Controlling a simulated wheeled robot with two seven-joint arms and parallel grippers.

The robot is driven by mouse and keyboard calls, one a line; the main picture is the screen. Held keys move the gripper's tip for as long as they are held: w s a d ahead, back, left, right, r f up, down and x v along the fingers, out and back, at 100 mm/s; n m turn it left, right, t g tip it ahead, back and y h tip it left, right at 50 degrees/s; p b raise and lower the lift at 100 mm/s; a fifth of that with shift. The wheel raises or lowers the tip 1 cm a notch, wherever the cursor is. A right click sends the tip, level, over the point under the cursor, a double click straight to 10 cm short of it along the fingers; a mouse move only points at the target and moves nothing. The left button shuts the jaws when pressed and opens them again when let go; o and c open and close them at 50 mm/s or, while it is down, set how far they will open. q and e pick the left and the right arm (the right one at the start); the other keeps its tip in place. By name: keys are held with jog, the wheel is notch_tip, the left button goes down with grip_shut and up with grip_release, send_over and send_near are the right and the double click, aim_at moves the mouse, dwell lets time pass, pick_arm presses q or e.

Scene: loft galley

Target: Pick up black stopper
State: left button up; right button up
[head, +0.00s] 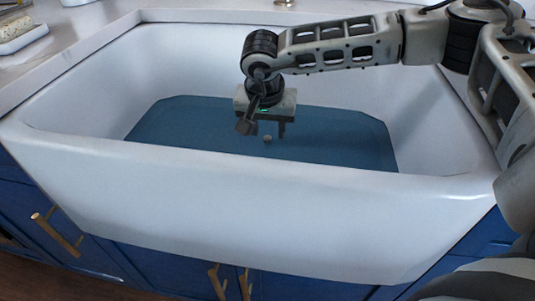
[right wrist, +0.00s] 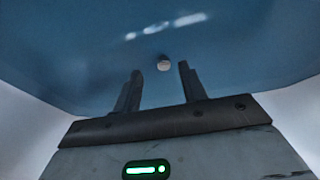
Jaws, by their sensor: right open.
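A small round thing, the likely stopper (head: 267,139), shows in the blue-bottomed sink just beyond my right gripper's fingertips. It looks pale grey rather than black. In the right wrist view the stopper (right wrist: 163,63) appears ahead of the fingertips, roughly centred between them and apart from both. My right gripper (head: 264,130) reaches down into the sink from the right, open and empty. Its two fingers (right wrist: 160,71) stand apart in the right wrist view. My left gripper is not in view.
The white sink (head: 250,190) has high walls around its blue bottom (head: 340,140). The bottom looks otherwise clear. A pale countertop (head: 80,40) runs along the left and back, with a tray holding a light block (head: 15,28) at the far left. Blue cabinets (head: 150,265) lie below.

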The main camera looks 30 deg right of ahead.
aim_at(268, 138)
jog(key=x, duration=0.2)
jog(key=b+x, duration=0.1)
jog(key=x, duration=0.2)
jog(key=shift+w+a, duration=0.1)
jog(key=shift+w, duration=0.15)
grip_shut()
